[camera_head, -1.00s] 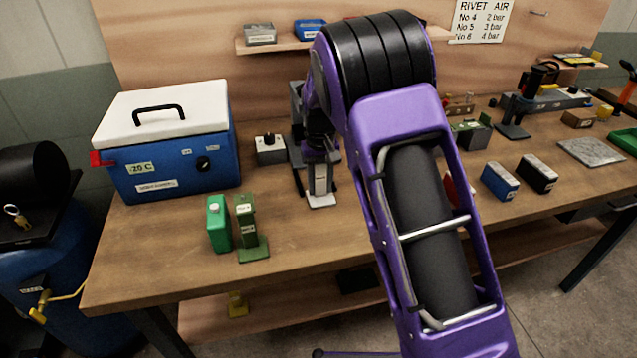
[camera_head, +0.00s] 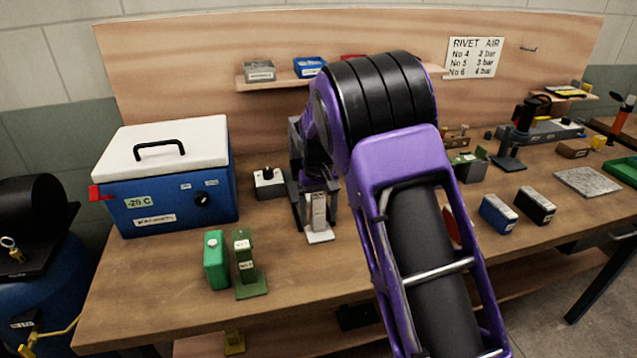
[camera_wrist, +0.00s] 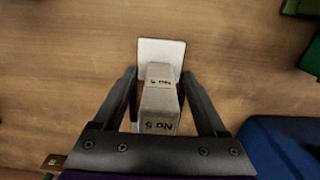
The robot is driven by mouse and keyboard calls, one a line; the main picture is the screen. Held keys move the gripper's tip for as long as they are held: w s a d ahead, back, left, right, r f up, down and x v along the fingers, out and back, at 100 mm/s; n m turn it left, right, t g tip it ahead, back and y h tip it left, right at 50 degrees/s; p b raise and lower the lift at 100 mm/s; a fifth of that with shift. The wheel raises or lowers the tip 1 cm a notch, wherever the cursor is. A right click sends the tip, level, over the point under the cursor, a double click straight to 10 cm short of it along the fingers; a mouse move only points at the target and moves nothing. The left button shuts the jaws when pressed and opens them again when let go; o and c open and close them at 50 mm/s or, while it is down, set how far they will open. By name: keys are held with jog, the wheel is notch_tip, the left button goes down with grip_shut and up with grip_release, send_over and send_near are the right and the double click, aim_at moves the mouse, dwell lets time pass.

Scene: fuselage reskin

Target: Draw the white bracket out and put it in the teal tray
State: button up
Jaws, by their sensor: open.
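The white bracket (camera_head: 319,212) stands upright on the bench on a flat white foot, with its "No 5" label (camera_wrist: 160,82) readable in the wrist view. My gripper (camera_head: 318,208) is open and pointing down over it. In the wrist view my gripper (camera_wrist: 159,76) has one dark finger on each side of the bracket's upright; I cannot tell whether either touches it. The foot lies beyond the fingertips.
A green canister (camera_head: 216,262) and a green bracket (camera_head: 245,265) stand front-left of the white bracket. A blue cool box (camera_head: 165,205) is at left, and a grey box with a black knob (camera_head: 269,184) stands close by. Blue (camera_head: 498,214) and black (camera_head: 535,206) boxes are at right.

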notch_tip(320, 180, up, 16)
jog(key=p, duration=0.1)
dwell(0.5)
